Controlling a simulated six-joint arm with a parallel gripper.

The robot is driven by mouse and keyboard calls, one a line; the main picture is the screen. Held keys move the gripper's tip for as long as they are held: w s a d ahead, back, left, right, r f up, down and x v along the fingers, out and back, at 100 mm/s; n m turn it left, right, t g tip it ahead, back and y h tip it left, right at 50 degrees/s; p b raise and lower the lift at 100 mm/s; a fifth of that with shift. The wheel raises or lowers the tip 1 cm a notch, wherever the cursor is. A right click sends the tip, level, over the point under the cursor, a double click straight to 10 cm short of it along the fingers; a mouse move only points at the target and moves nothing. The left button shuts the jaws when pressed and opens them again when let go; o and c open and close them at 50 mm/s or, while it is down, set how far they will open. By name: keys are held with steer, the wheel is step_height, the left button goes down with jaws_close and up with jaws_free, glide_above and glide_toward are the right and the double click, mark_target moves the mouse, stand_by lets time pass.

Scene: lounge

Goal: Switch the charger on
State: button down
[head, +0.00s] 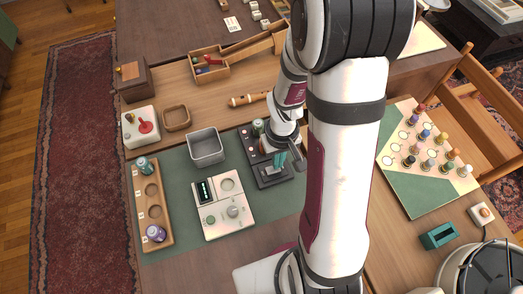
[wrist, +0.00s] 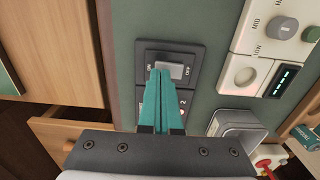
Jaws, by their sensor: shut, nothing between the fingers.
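The charger (head: 268,183) is a dark slab on the green mat, mostly hidden by my arm in the head view. A green-topped cylinder (head: 258,127) stands at its far end. In the wrist view, the charger's black plate (wrist: 197,58) carries a grey rocker switch (wrist: 176,69), marked ON at left and OFF at right. My gripper (wrist: 161,72) is shut and empty, its teal fingertips at the ON side of the rocker. I cannot tell whether they touch it or which way it is tipped. The fingers also show over the charger in the head view (head: 279,160).
A pale device (head: 237,227) with a dial and lit display stands left of the charger. A metal tin (head: 206,150) stands behind it. A wooden rack (head: 140,195) holds two cans at the left. A peg board (head: 408,188) lies at the right.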

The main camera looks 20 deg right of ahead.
step_height(320, 180, up, 6)
stand_by(0.5)
steer(key=shift+r, duration=0.1)
